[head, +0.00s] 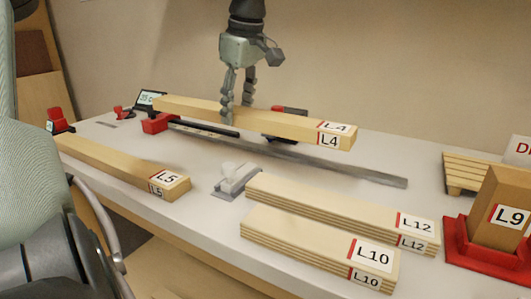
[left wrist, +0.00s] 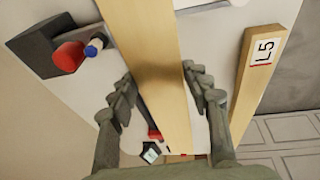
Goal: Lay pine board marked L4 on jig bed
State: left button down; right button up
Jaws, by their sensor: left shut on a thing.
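The pine board marked L4 (head: 300,125) is a long pale bar with L4 labels at its right end. My left gripper (head: 237,105) comes down from above and is shut across the middle of it. In the left wrist view the board (left wrist: 150,60) runs between the two fingers of the gripper (left wrist: 165,90). In the head view the board lies over a long grey metal rail (head: 340,168) with red fittings (head: 157,123), which looks like the jig bed. The board seems raised above the rail; the exact gap is hard to tell. My right gripper is not in view.
Board L5 (head: 120,166) lies at the left front. Boards L12 (head: 330,208) and L10 (head: 310,245) lie at the front right. Block L9 (head: 495,215) stands in a red holder (head: 480,255). A grey fixture (head: 235,178) sits between L5 and L12.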

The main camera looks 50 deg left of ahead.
pick_arm(q)
jog(key=w+d+f, duration=0.1)
jog(key=d, duration=0.1)
jog(key=w+d+f, duration=0.2)
jog(key=d, duration=0.1)
jog(key=w+d+f, duration=0.2)
jog(key=shift+w+d+f+p, duration=0.1)
jog(key=shift+d+f+p, duration=0.1)
jog(key=shift+d+p, duration=0.15)
jog(key=shift+f, duration=0.1)
notch_tip(320, 180, down, 3)
jog(key=shift+f, duration=0.4)
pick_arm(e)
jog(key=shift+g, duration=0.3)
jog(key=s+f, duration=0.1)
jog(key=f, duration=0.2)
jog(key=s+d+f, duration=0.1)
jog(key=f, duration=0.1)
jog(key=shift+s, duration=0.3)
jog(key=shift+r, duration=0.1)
